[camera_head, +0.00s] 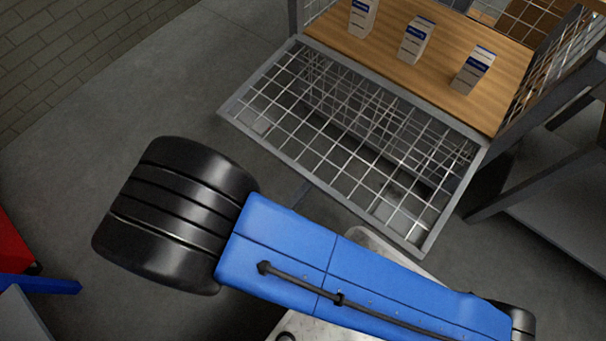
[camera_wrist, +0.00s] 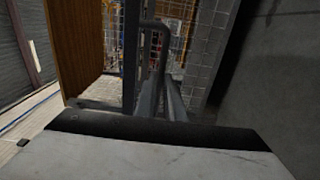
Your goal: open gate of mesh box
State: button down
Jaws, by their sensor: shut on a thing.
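The mesh gate (camera_head: 322,184) is a grey-framed wire grid. In the head view it hangs folded down and outward from the front edge of the mesh box's wooden floor (camera_head: 420,72), sloping towards me. In the wrist view, narrow grey bars and my gripper (camera_wrist: 164,95) show at the centre, close against the grey framework. My gripper is shut on the gate, though the exact grip point is unclear. In the head view my gripper is hidden behind my blue arm.
Three white and blue cartons, left (camera_head: 362,17), middle (camera_head: 416,40) and right (camera_head: 473,69), stand upright on the wooden floor. Open grey floor (camera_head: 150,105) lies left of the gate.

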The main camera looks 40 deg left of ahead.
jog(key=w+f, duration=0.4)
jog(key=f, duration=0.8)
jog(key=c, duration=1.8)
grip_release()
jog(key=shift+s+r, duration=0.1)
jog(key=shift+r, duration=0.05)
jog(key=shift+c, duration=0.2)
jog(key=s+f, duration=1.2)
jog(key=s, duration=0.4)
jog(key=shift+f, duration=0.1)
